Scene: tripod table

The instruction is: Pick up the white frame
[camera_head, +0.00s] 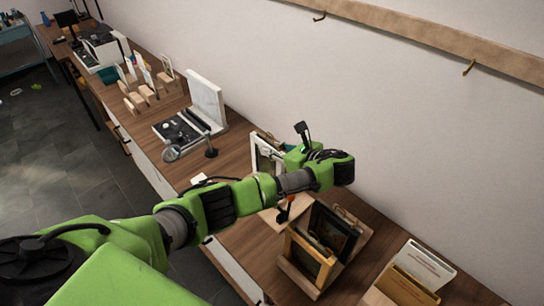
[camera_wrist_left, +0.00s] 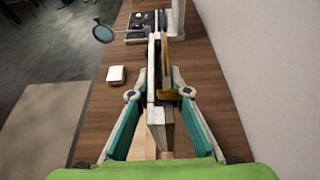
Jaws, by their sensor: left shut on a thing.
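The white frame (camera_head: 257,158) stands upright toward the back of the wooden table in the head view, partly hidden by my left arm. My left gripper (camera_head: 279,153) is at its right side, shut on it. In the left wrist view the frame (camera_wrist_left: 151,70) is nearly edge-on between the two fingers of my left gripper (camera_wrist_left: 160,94), with a brown part on its right side. I cannot tell whether its bottom touches the table. My right gripper is in neither view.
A wooden holder with dark and gold frames (camera_head: 308,258) stands at the front right, near a rack with a white panel (camera_head: 427,264). A magnifier (camera_head: 172,153) and a black-and-white device (camera_head: 206,100) stand farther left. A small white block (camera_wrist_left: 117,75) lies left of the frame. The wall is close behind.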

